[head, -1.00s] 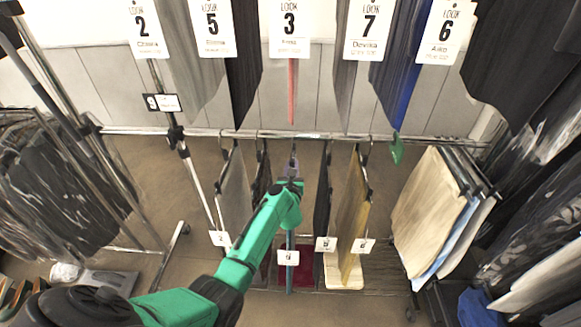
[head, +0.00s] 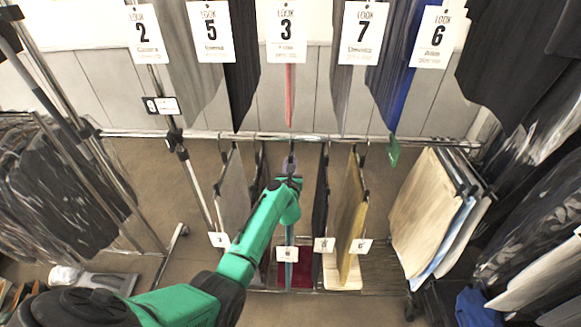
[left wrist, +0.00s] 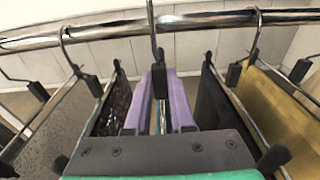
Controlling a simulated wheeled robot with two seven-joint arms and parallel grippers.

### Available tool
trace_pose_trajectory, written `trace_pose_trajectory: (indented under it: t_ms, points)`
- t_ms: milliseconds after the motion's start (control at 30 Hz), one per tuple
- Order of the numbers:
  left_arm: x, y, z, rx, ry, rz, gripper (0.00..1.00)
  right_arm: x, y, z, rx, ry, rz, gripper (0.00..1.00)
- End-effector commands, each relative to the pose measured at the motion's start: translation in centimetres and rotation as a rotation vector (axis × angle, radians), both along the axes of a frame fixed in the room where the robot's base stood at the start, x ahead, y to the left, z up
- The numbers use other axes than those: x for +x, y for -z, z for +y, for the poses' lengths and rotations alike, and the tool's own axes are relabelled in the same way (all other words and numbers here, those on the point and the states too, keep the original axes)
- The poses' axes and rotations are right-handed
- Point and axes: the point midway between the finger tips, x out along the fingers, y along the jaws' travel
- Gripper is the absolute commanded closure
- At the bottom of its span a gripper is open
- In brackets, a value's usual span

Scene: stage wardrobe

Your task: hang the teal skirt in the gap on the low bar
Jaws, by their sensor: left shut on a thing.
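The teal skirt (head: 289,275) hangs nearly edge-on below my left gripper (head: 288,165), with a white tag near its middle. In the left wrist view the purple fingers of my left gripper (left wrist: 160,103) are shut on its hanger. The hanger's hook (left wrist: 152,22) rises in front of the low bar (left wrist: 195,22); its top is cut off, so I cannot tell whether it rests on the bar. The low bar also shows in the head view (head: 405,141). The skirt is between a dark garment (left wrist: 110,103) on the left and a black one (left wrist: 212,108) on the right. My right gripper is not in view.
A grey garment (head: 233,190) and a mustard one (head: 351,205) hang farther out on the same bar. Cream garments (head: 425,210) hang at the right. Tagged clothes hang above, and a rack of dark clothes (head: 60,190) stands at the left.

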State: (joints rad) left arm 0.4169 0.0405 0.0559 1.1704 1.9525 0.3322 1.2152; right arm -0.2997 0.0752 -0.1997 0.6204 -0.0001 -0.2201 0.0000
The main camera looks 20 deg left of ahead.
Motion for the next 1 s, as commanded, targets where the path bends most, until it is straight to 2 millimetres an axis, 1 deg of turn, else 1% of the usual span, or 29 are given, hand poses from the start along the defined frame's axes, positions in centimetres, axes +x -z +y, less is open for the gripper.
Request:
trace_pose_trajectory:
  t_ms: [733, 1000]
  points:
    - [3.5, -0.1, 1.4, 0.0, 0.001, -0.004, 1.0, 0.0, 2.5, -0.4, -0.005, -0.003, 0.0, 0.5]
    - [4.8, 0.0, 1.9, 0.0, 0.001, -0.004, 1.0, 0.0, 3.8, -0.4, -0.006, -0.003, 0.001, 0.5]
